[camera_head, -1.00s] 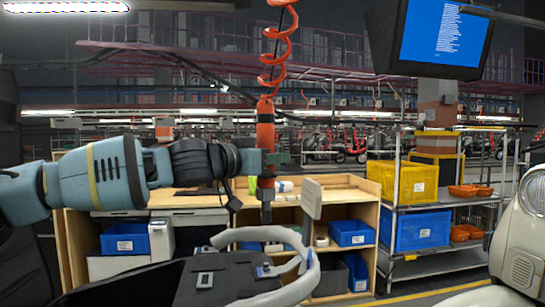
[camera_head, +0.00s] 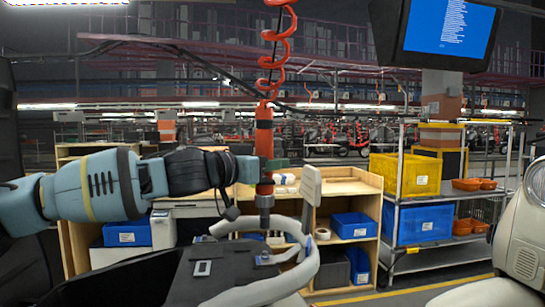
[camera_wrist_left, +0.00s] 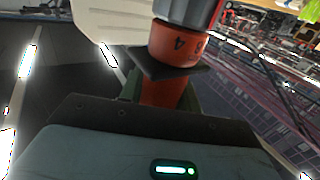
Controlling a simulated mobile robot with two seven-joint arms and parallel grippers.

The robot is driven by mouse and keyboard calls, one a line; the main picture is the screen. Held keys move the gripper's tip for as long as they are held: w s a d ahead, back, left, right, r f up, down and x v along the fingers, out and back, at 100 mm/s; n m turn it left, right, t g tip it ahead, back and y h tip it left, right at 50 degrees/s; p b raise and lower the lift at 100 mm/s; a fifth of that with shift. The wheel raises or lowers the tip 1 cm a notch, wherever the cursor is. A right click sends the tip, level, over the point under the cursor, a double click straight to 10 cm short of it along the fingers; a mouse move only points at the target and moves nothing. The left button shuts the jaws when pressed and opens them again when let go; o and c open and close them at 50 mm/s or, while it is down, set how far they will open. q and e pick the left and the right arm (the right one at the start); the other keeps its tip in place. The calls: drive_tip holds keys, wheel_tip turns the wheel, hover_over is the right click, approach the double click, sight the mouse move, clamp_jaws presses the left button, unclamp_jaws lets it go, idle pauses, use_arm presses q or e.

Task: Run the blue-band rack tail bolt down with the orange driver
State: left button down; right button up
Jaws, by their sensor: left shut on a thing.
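The orange driver (camera_head: 264,140) hangs upright on a red coiled hose, nose down. My left gripper (camera_head: 268,168) comes in from the left and is shut around the driver's body. The left wrist view shows the orange driver (camera_wrist_left: 178,48) close up between the jaws. The grey tubular rack (camera_head: 310,258) curves around the scooter's black tail. A small bolt-like fitting with a bluish tint (camera_head: 264,257) is on the rack's near part, just under the driver's dark nose. A small gap seems to separate them. My right gripper is not in view.
A wooden bench (camera_head: 340,185) with blue bins stands behind the scooter. A metal shelf cart (camera_head: 440,198) with a yellow bin (camera_head: 405,176) is at the right. A cream scooter body (camera_head: 520,235) fills the right edge. A monitor (camera_head: 447,30) hangs above.

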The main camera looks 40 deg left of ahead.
sight(270, 193)
use_arm(q)
drive_tip(key=shift+f+b, duration=0.6)
drive_tip(key=shift+f, duration=1.85)
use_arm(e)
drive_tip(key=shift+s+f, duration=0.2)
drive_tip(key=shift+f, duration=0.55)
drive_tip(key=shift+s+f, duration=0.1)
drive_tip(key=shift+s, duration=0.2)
use_arm(q)
drive_tip(key=shift+a+f, duration=0.1)
drive_tip(key=shift+f, duration=0.25)
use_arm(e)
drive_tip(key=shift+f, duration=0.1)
use_arm(q)
drive_tip(key=shift+f, duration=0.4)
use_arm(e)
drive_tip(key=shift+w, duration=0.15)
use_arm(q)
drive_tip(key=shift+f, duration=0.15)
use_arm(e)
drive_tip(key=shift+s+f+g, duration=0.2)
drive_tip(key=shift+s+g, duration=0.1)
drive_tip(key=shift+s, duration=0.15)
